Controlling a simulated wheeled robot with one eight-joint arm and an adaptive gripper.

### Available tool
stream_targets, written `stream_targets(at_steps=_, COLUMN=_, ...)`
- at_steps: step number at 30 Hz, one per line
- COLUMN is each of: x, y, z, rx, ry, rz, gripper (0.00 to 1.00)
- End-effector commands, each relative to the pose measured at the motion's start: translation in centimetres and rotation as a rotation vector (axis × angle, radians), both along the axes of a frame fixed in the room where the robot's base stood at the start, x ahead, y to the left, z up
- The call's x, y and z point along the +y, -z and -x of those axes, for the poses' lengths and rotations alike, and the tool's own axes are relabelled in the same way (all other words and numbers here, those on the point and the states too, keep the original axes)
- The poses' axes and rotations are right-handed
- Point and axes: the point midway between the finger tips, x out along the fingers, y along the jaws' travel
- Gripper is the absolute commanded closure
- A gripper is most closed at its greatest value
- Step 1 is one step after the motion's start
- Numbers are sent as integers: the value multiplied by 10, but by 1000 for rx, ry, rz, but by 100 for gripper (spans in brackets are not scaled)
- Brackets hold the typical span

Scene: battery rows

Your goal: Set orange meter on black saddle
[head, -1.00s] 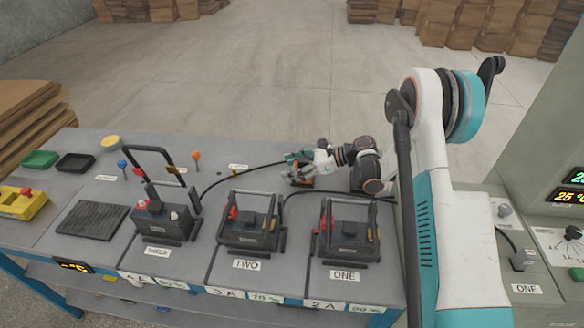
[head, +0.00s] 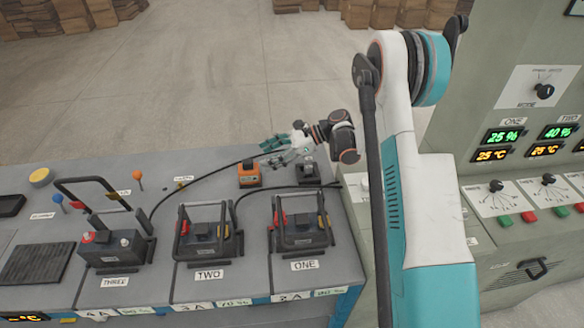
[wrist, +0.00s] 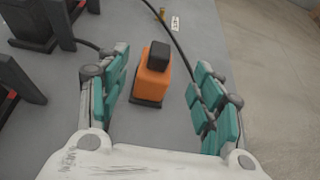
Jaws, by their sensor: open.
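The orange meter (head: 249,174), with a dark top, stands upright toward the back right of the grey bench. It also shows in the wrist view (wrist: 153,78), between and beyond my fingers, with a dark base under it. I cannot tell whether that base is a saddle or part of the meter. A dark block-like holder (head: 308,173) stands just right of the meter; it may be the black saddle. My gripper (head: 277,150) is open and empty, above and behind the meter, apart from it. In the wrist view my gripper (wrist: 163,62) has its teal fingers spread wide.
Battery units with handles, labelled THREE (head: 113,243), TWO (head: 203,237) and ONE (head: 300,227), line the bench front. A black cable (head: 190,180) runs behind them. A control panel (head: 505,110) stands on the right. A yellow disc (head: 40,176) lies at the back left.

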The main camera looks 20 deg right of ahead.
Motion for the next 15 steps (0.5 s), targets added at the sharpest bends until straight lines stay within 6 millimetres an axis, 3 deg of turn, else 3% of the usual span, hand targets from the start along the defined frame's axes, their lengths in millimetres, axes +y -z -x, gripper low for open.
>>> stream_targets(at_steps=8, x=12, y=-61, z=15, rx=-163, ry=-50, rz=187, gripper=40)
stream_targets(at_steps=15, x=18, y=-109, z=43, rx=-325, ry=-125, rz=377, gripper=40)
